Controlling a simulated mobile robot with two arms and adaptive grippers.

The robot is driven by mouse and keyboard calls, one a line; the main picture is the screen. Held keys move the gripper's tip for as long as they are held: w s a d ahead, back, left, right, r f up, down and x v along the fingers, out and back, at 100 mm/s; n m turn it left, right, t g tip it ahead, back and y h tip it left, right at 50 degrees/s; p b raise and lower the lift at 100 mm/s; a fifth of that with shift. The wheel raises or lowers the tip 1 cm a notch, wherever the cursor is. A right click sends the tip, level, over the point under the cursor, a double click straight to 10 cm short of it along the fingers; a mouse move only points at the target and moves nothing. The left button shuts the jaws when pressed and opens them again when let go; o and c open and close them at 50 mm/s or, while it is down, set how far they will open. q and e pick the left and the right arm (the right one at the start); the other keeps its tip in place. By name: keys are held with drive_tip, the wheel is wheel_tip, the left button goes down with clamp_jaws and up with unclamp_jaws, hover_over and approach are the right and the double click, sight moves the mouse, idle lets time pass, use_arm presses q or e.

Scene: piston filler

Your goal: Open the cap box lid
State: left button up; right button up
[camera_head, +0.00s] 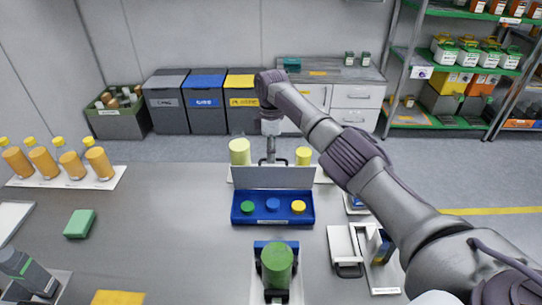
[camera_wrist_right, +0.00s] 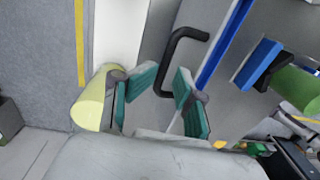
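The blue cap box (camera_head: 272,221) stands on the table with a green, a blue and a yellow cap in it. Its grey lid (camera_head: 272,177) stands raised along the back edge, so the caps show. My right gripper (camera_head: 270,158) is just behind the lid, pointing down. In the right wrist view my right gripper (camera_wrist_right: 160,84) is open, with teal pads apart. A black handle (camera_wrist_right: 188,34) on the lid's grey face (camera_wrist_right: 222,85) lies by the fingers, one end between them; contact cannot be told. My left gripper is not in view.
Pale yellow cylinders (camera_head: 239,152) stand close behind the lid; one (camera_wrist_right: 93,103) is beside a right finger. Orange bottles (camera_head: 70,165) and a green block (camera_head: 80,223) are left. The table between has free room.

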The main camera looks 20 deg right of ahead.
wheel_tip(320, 180, up, 10)
drive_tip(key=shift+w+d, duration=0.15)
drive_tip(key=shift+w, duration=0.25)
idle(0.3)
